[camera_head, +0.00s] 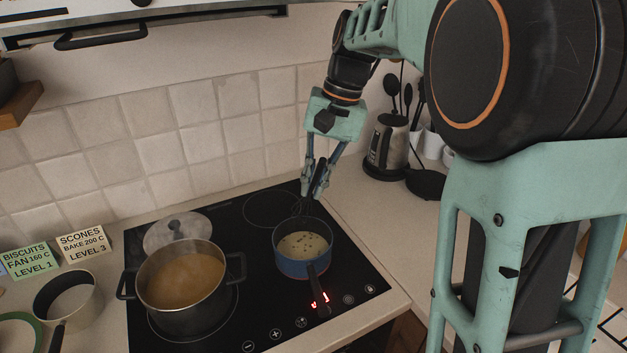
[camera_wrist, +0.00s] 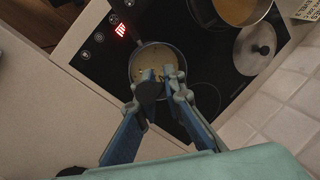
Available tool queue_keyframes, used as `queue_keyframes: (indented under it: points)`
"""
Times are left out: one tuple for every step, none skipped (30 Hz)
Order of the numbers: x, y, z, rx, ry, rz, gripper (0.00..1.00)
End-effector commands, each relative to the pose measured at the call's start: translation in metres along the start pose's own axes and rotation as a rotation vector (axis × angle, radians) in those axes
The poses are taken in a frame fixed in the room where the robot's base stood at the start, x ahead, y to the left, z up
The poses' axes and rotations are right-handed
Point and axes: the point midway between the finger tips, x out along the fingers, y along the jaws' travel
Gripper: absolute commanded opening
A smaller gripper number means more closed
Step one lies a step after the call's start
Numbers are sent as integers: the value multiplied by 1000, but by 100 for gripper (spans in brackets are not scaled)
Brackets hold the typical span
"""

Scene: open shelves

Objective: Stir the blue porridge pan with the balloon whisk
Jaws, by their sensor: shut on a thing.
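The blue porridge pan (camera_head: 287,266) stands on the right front part of the black hob, with pale, dark-flecked porridge in it and its dark handle toward the front. It also shows in the wrist view (camera_wrist: 134,64), beyond my fingertips. My gripper (camera_head: 316,190) is above the back rim of the pan, pointing down. It is shut on the dark handle of the balloon whisk (camera_head: 319,176), seen end-on in the wrist view (camera_wrist: 149,88). The whisk's thin dark wires show faintly near the pan's back rim. I cannot tell whether they touch the porridge.
A large two-handled pot (camera_head: 188,310) of brown liquid stands left of the pan, with a lid (camera_head: 176,228) behind it. A kettle (camera_head: 386,148) and a utensil holder are at the back right. A small cream pan (camera_head: 88,312) and recipe cards (camera_head: 84,245) are at the left.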

Motion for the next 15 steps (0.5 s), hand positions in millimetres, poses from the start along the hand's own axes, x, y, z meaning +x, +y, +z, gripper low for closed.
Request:
queue_keyframes:
  points:
    - [9,2,0,0,-1,0,0]
    - [12,3,-1,0,-1,0,0]
    - [16,4,-1,0,-1,0,0]
    - [19,5,-1,0,-1,0,0]
    - [22,6,-1,0,-1,0,0]
    - [26,7,-1,1,-1,0,0]
    - [29,7,-1,1,-1,0,0]
    - [32,8,-2,1,-1,0,0]
    - [34,9,-2,1,-2,0,0]
    - [37,10,-2,1,-2,0,0]
    - [40,10,-2,1,-2,0,0]
    - [44,11,-2,1,-2,0,0]
    - [47,12,-2,1,-2,0,0]
    - [50,13,-2,1,-2,0,0]
    - [54,14,-3,1,-2,0,0]
